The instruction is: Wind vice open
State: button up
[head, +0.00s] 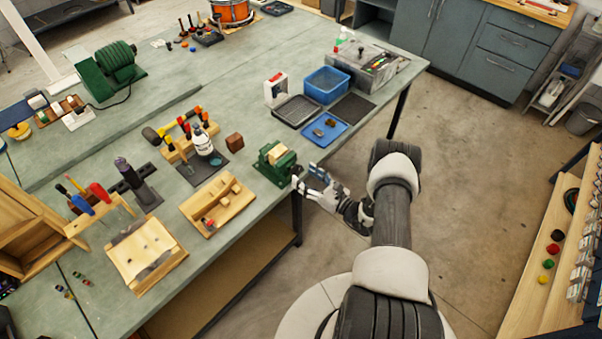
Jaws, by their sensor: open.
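The green vice (271,163) stands at the front edge of the grey-green bench, with a pale wooden block (279,155) at its jaws. How far its jaws are apart is too small to tell. My gripper (303,184) is at the front side of the vice, just beyond the bench edge, with its fingers pointing left toward the vice. It is open. The vice handle cannot be made out, as the gripper covers that side. Whether the fingers touch the vice cannot be told.
A wooden tray (217,221) lies left of the vice, and a small brown block (234,142) lies behind it. A blue tray (341,131), a dark tray (297,122) and a blue bin (327,83) are to the right. Floor (470,190) is clear right of my arm.

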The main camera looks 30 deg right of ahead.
aim_at(295, 170)
jog(key=shift+x, duration=1.4)
jog(key=shift+c, duration=0.2)
jog(key=c, duration=1)
jog(key=shift+n+b, duration=0.3)
jog(key=shift+n, duration=0.1)
